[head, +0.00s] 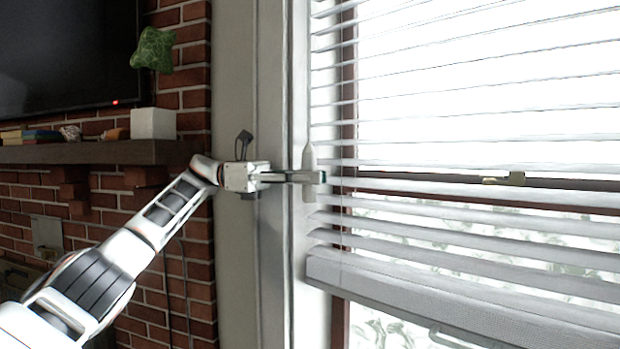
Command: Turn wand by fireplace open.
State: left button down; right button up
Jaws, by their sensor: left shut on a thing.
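The wand (309,158) is a short pale grey rod with a tapered top. It hangs upright at the left edge of the white window blind (420,220). My left gripper (312,177) reaches in from the left and is shut on the wand, with its fingers across the rod's middle. Parts of the wand show above and below the fingers. The blind's slats are tilted with gaps between them, and bright light and foliage show through. My right gripper is not in view.
A brick fireplace wall (195,260) with a wooden mantel (90,153) stands at the left. The mantel holds a white cube pot (153,123), books and small items. A dark television (60,60) hangs above. White window trim (262,290) runs behind my gripper.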

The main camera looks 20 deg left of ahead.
pick_arm(q)
jog(key=shift+f+g, duration=0.2)
jog(key=shift+g, duration=0.1)
jog(key=c, duration=1.9)
grip_release()
jog(key=shift+r, duration=0.1)
jog(key=shift+n+t, duration=0.5)
jog(key=shift+t, duration=0.5)
jog(key=shift+n+t, duration=0.3)
jog(key=shift+t, duration=0.1)
